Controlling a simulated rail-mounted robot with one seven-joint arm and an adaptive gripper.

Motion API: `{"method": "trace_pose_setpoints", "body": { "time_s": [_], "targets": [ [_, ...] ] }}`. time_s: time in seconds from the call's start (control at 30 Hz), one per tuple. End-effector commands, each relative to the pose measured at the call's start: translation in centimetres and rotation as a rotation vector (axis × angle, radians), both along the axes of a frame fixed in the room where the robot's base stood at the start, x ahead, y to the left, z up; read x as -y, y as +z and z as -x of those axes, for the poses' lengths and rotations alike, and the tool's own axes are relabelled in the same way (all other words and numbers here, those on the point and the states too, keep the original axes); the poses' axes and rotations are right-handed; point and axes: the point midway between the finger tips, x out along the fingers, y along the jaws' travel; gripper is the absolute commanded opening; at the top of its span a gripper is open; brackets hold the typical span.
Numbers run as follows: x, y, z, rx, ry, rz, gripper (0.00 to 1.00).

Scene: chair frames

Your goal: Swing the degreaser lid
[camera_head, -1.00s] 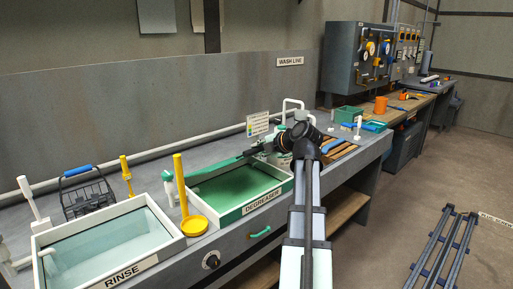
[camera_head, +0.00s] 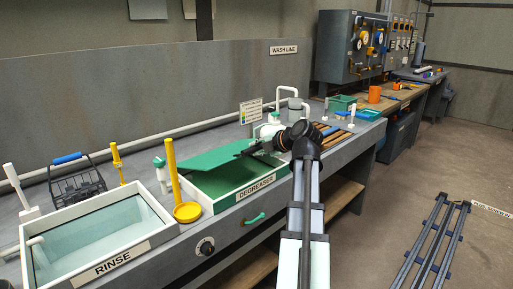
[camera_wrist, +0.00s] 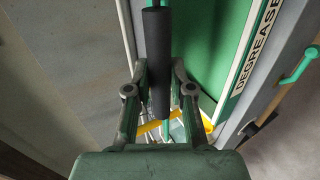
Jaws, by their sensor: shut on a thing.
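The degreaser tank (camera_head: 252,190) is a white-rimmed tub with a green inside, labelled DEGREASER. Its green lid (camera_head: 203,158) stands tilted over the back part of the tub, leaving the front part of the inside in sight. My gripper (camera_head: 255,147) is at the lid's right end. In the wrist view my gripper (camera_wrist: 157,75) is shut on a black cylindrical handle (camera_wrist: 158,50), with a finger on each side of it. A green surface (camera_wrist: 207,40) shows beside the handle. My wrist hides part of the lid's right end in the head view.
A wire basket (camera_head: 82,186) is behind the rinse tank. A sign (camera_head: 251,111) and white pipe (camera_head: 288,92) stand behind my wrist. A slatted rack (camera_head: 437,245) lies on the floor at right.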

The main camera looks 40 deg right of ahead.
Motion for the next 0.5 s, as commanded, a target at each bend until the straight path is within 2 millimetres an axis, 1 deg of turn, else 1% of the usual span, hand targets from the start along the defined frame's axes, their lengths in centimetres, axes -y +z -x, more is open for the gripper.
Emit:
{"method": "trace_pose_setpoints", "body": {
  "time_s": [0.03,0.5],
  "targets": [
    [0.0,-1.0,0.2,-0.002,-0.002,0.001,0.0],
    [0.0,-5.5,1.6,-0.001,-0.001,0.002,0.0]
  ]
}}
